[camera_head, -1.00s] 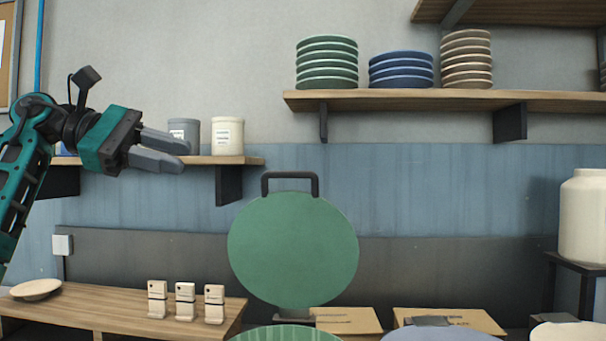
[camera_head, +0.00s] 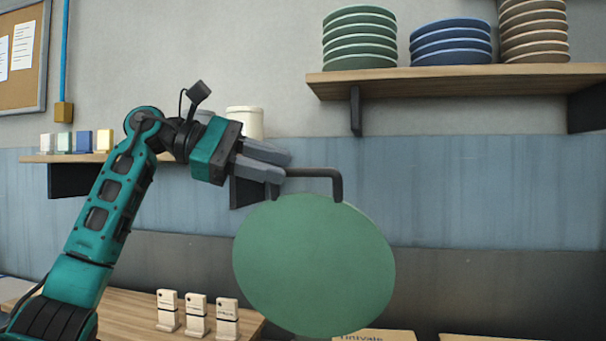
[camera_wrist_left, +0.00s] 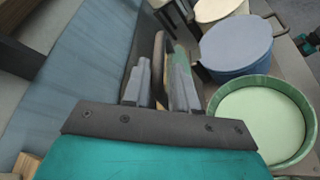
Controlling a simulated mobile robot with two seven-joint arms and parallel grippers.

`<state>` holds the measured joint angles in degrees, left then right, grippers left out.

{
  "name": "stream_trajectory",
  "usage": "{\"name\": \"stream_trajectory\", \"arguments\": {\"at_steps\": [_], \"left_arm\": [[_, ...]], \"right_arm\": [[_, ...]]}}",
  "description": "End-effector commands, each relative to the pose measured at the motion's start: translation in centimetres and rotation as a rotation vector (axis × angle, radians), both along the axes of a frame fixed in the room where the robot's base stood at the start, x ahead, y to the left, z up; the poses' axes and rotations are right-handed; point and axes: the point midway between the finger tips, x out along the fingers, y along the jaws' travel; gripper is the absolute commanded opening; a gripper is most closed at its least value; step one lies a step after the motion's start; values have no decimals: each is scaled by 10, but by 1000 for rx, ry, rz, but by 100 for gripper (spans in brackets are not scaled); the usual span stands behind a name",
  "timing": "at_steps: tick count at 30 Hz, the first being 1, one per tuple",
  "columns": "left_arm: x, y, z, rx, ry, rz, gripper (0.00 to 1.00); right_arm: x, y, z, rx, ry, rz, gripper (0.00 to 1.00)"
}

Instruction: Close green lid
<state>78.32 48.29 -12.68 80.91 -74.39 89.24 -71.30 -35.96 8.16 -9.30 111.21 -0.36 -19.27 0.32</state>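The green lid (camera_head: 314,265) is a round disc standing upright in the head view, with a black bar handle (camera_head: 337,180) on its top edge. My left gripper (camera_head: 283,166) is at the left end of that handle. In the left wrist view its two grey fingers (camera_wrist_left: 161,88) are apart, with the dark handle (camera_wrist_left: 157,62) showing between them and gaps beside it. I cannot tell whether a finger touches it. The open green container (camera_wrist_left: 262,120) is at the right in the left wrist view.
A wall shelf (camera_head: 450,82) holds stacked green, blue and tan plates. A lower shelf (camera_head: 90,158) behind my left arm holds small coloured items and a cream canister (camera_head: 245,122). Several white labelled blocks stand on the wooden counter (camera_head: 130,313). A blue-lidded container (camera_wrist_left: 236,45) stands beside the green one.

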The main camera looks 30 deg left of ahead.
Motion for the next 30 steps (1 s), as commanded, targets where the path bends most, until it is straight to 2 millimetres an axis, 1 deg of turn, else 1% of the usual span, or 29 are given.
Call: {"name": "stream_trajectory", "arguments": {"at_steps": [1,3,6,9,13,20,21,27,30], "left_arm": [[5,-10,-3,0,0,-4,27],[11,-20,-6,0,0,-4,27],[18,-32,-10,0,0,-3,27],[23,-39,-12,1,1,-1,27],[26,-44,-14,0,0,0,27],[26,-44,-14,0,0,0,27],[26,-44,-14,0,0,0,26],[26,-44,-14,0,0,0,7],[26,-44,-14,0,0,0,0]], "right_arm": [[0,0,0,0,1,0,38],[0,0,0,0,1,0,38],[0,0,0,0,1,0,38],[0,0,1,0,1,0,38],[0,0,1,0,1,0,38],[0,0,1,1,0,1,38],[0,0,1,1,0,1,38],[1,0,1,0,-2,0,38],[2,0,1,1,-3,0,38]]}}
